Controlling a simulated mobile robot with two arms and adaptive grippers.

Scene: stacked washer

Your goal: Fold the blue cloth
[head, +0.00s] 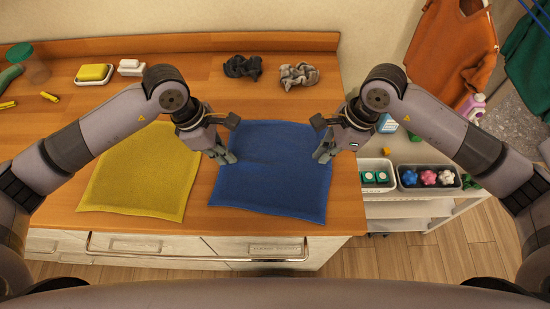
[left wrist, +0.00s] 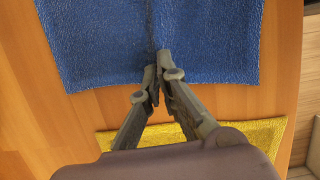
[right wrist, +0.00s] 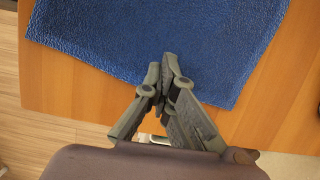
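The blue cloth (head: 269,182) lies spread out on the wooden counter, with a faint crease across its middle. My left gripper (head: 230,157) is at the middle of its left edge. In the left wrist view its fingertips (left wrist: 157,72) are together over the edge of the blue cloth (left wrist: 205,40), and a crease runs from them. My right gripper (head: 322,157) is at the right edge. In the right wrist view its fingertips (right wrist: 163,76) are together over the edge of the blue cloth (right wrist: 120,40). Both look shut on the cloth; the pinched fabric is mostly hidden.
A yellow cloth (head: 143,178) lies flat to the left. Two crumpled dark and grey cloths (head: 242,66) (head: 299,75) lie at the back. A soap dish (head: 94,75) stands back left. A white shelf unit with bins (head: 428,178) stands right of the counter (head: 200,225).

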